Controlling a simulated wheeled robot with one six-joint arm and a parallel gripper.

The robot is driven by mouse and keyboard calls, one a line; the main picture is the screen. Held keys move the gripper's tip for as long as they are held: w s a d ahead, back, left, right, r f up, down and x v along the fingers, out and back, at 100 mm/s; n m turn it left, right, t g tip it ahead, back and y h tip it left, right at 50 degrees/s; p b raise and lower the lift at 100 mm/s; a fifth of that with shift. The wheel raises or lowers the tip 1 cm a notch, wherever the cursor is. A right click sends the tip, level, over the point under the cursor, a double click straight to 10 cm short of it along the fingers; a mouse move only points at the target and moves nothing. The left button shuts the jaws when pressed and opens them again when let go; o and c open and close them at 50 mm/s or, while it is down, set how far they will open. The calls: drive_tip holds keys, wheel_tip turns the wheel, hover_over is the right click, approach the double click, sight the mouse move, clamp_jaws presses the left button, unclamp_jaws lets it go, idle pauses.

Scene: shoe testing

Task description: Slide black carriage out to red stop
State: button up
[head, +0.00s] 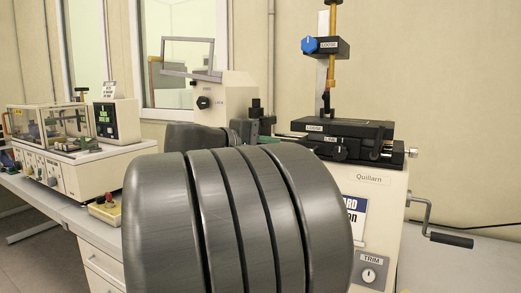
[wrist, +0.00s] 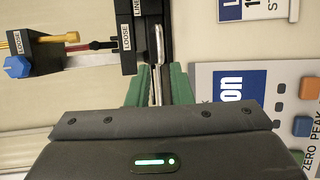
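The black carriage (head: 345,128) sits on top of the cream machine marked Quillarn in the head view. It has white labels, one reading LOOSE, and a knob on its front. In the wrist view, black labelled blocks (wrist: 128,58) stand just beyond my fingertips. My gripper (wrist: 160,78) has two green fingers that stand apart, with a narrow silver bar between them. I see no clear grip on the bar. In the head view, my grey arm hides the left of the machine, and a green fingertip shows beside the carriage. I cannot make out a red stop.
A blue knob (head: 317,45) sits on an upright post above the carriage. A crank handle (head: 450,239) sticks out at the machine's right. Another cream tester (head: 75,160) with a clear cover stands on the bench at left. Wall and windows lie behind.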

drive_tip(key=shift+v, duration=1.3)
drive_tip(key=p+x, duration=0.1)
drive_tip(key=x, duration=1.3)
drive_tip(key=shift+r, duration=0.15)
drive_tip(key=shift+a, duration=0.1)
